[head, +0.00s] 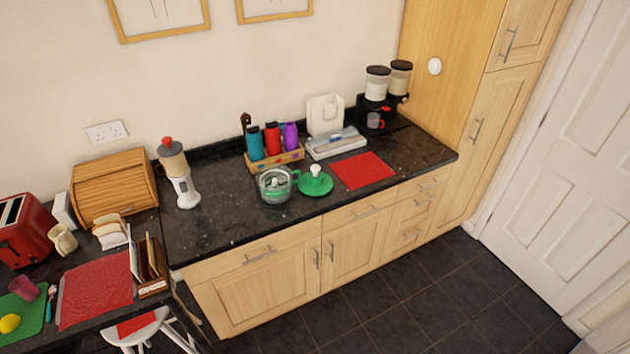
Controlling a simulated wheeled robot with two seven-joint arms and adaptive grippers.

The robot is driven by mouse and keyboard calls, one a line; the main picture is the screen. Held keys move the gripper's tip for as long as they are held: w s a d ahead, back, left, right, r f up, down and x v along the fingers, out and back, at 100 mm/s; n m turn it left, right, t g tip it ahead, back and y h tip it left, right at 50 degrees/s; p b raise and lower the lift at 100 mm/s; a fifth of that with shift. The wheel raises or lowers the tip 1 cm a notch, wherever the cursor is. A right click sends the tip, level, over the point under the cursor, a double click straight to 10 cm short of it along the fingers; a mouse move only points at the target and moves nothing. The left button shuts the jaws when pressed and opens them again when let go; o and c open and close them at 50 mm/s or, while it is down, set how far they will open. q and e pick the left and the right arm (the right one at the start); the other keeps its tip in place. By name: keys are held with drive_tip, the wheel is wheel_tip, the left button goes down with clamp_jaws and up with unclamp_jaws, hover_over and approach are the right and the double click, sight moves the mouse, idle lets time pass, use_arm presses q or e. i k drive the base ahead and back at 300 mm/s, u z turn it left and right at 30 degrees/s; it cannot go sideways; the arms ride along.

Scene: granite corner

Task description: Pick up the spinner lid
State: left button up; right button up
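The spinner lid (315,185) is a round green disc with a white knob standing up at its middle. It lies on the dark granite counter (237,220) in the head view, near the picture's middle. Just left of it stands the clear spinner bowl (272,190) with a green handle on its right side. The handle is very close to the lid; I cannot tell if they touch. Neither of my grippers is in view.
A red mat (363,171) lies right of the lid. Behind are a wooden rack of bottles (276,160) and a pale box (336,143). A blender-like appliance (184,191) stands left. The counter in front of the lid is clear.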

sight(322, 184)
drive_tip(key=u, duration=0.35)
drive_tip(key=i, duration=1.15)
drive_tip(key=u, duration=0.25)
